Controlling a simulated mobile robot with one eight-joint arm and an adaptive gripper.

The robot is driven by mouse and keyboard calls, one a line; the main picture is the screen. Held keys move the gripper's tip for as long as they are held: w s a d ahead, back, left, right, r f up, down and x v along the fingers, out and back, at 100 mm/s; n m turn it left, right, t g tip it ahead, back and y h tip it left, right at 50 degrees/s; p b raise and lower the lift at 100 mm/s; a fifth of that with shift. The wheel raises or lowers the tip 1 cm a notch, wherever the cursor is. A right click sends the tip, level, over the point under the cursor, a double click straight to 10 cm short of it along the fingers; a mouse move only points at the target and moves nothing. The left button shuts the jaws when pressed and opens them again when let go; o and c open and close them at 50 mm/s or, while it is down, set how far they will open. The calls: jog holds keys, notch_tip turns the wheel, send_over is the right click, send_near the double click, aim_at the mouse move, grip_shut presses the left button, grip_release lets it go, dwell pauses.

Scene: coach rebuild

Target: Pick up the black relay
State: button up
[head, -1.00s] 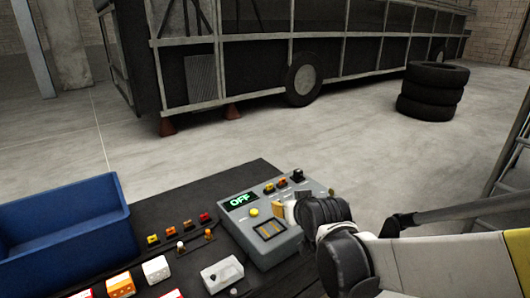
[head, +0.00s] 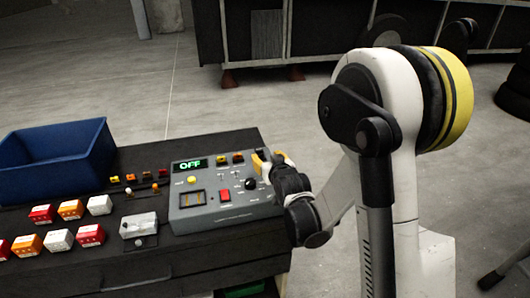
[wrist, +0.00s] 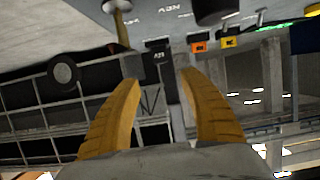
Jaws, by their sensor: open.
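The grey control box (head: 215,215) stands on the dark bench, its display (head: 190,164) reading OFF. A yellow relay (head: 222,160) and an orange relay (head: 238,158) sit along its far edge. My gripper (head: 263,158) is at the right end of this row and hides what is there in the head view. In the wrist view a black block, apparently the black relay (wrist: 159,58), shows between and just beyond my yellow fingertips (wrist: 160,76). It is beside the orange relay (wrist: 199,46) and the yellow relay (wrist: 229,42). My fingers are open; contact with the block cannot be told.
A black knob (head: 251,184) and a red switch (head: 225,196) are on the box near my gripper. A brass-coloured lever (wrist: 122,28) shows close by in the wrist view. Several small relays (head: 130,178), boxed parts (head: 71,209) and a blue bin (head: 55,165) are to the left.

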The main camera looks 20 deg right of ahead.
aim_at(260, 151)
jog(key=x, duration=0.3)
jog(key=b+x, duration=0.1)
jog(key=x, duration=0.1)
jog(key=shift+a+f, duration=0.15)
jog(key=shift+a, duration=0.1)
jog(key=b+x, duration=0.2)
jog(key=x, duration=0.3)
jog(key=shift+w+d+f, duration=0.1)
jog(key=shift+w+f, duration=0.15)
jog(key=shift+f, duration=0.05)
jog(key=shift+s+r, duration=0.1)
jog(key=shift+c, duration=0.2)
grip_shut()
